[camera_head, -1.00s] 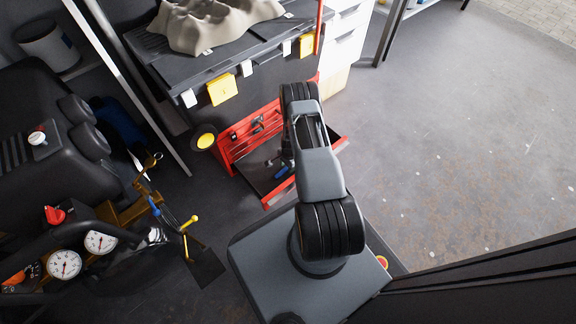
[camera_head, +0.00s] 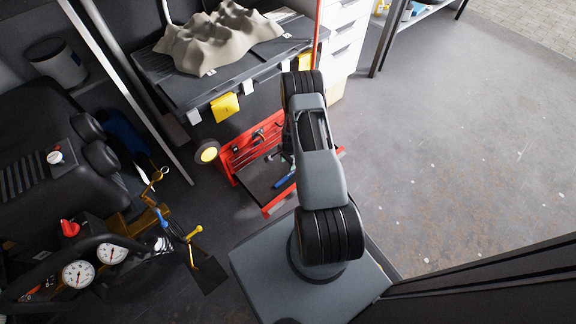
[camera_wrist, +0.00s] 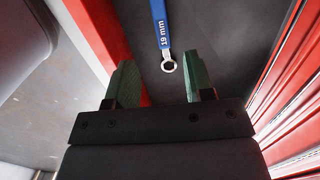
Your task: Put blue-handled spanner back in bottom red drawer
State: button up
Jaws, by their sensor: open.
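A blue-handled spanner (camera_wrist: 161,22) marked 19 mm lies on the dark floor of an open red drawer (camera_wrist: 92,28) in the wrist view. Its metal ring end points toward my gripper. In the head view, a blue handle (camera_head: 285,179) shows inside the open red drawer (camera_head: 272,208), beside my arm. My gripper (camera_wrist: 160,82) is open and empty, its green fingertips apart on either side of the line of the spanner, near the ring end and not touching it. In the head view my arm hides the gripper and part of the drawer.
The red cabinet front (camera_head: 245,150) stands behind the drawer, under a dark bench top (camera_head: 180,88) with a grey rock-like model (camera_head: 215,38). A pressure-gauge machine (camera_head: 78,272) stands at left. Open floor (camera_head: 450,150) lies to the right.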

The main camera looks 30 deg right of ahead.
jog(key=w+a+r+n+t, duration=0.1)
jog(key=a+r+n, duration=0.35)
jog(key=r, duration=1.05)
jog(key=a+r+n+t, duration=0.1)
jog(key=a+r+n, duration=0.35)
jog(key=r, duration=1.05)
jog(key=s+a+r+n, duration=0.3)
jog(key=s+a+r, duration=0.1)
jog(key=s+r, duration=0.2)
jog(key=s+a+r+n+h, duration=0.1)
jog(key=s+a+r+n, duration=0.3)
jog(key=s+r, duration=0.3)
jog(key=s, duration=0.2)
jog(key=shift+s+r+t, duration=0.15)
jog(key=shift+s+t, duration=0.15)
jog(key=shift+t, duration=0.1)
jog(key=shift+r, duration=0.1)
